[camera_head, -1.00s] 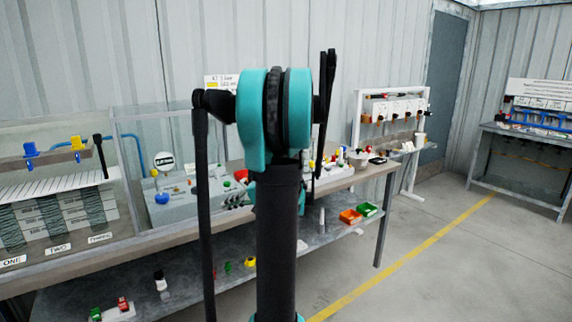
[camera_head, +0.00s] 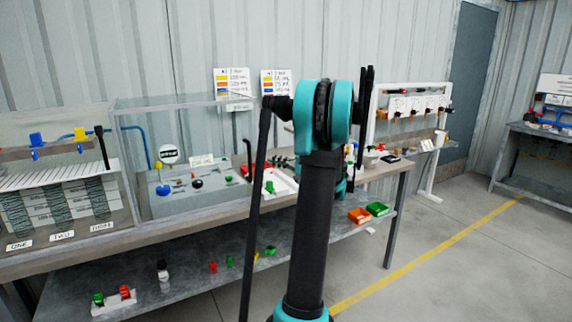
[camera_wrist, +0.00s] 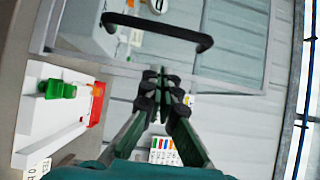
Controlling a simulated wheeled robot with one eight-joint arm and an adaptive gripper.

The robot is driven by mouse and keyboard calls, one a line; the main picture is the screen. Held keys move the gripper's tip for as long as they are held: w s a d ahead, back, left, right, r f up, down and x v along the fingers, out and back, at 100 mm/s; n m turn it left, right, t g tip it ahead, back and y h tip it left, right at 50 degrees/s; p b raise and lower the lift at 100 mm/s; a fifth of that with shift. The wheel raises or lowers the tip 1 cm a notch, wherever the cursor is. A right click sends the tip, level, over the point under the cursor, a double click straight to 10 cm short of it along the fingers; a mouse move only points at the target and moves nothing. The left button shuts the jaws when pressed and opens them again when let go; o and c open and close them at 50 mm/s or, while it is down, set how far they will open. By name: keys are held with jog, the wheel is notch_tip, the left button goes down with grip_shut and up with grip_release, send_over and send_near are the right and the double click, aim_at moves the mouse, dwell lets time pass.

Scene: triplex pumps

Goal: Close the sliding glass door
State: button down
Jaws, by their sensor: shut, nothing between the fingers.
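The sliding glass door is a clear pane in a thin grey frame (camera_wrist: 215,83), seen in the wrist view. A black bar handle (camera_wrist: 157,32) is fixed on it, running across the upper part of that view. A black upright handle (camera_head: 247,158) also shows in the head view, at the right end of the glass case (camera_head: 180,104). How far the door stands open is hard to tell. My gripper (camera_wrist: 163,78) is shut and empty, its tips just below the handle in the wrist view and apart from it in the picture. In the head view my arm hides the gripper.
A white tray with a green part and a red part (camera_wrist: 50,120) lies at left in the wrist view. The workbench (camera_head: 225,208) has a lower shelf with small coloured parts and orange (camera_head: 359,215) and green (camera_head: 377,208) bins. Open floor (camera_head: 440,240) lies at right.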

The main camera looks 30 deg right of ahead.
jog(key=shift+w+a, duration=0.35)
jog(key=shift+a, duration=0.5)
jog(key=shift+w+a, duration=0.3)
jog(key=shift+a, duration=0.5)
jog(key=shift+w+a, duration=0.35)
jog(key=shift+a, duration=0.5)
jog(key=shift+a, duration=0.15)
jog(key=s+a, duration=0.1)
jog(key=a, duration=4.6)
jog(key=shift+s+a, duration=0.25)
jog(key=shift+s, duration=0.05)
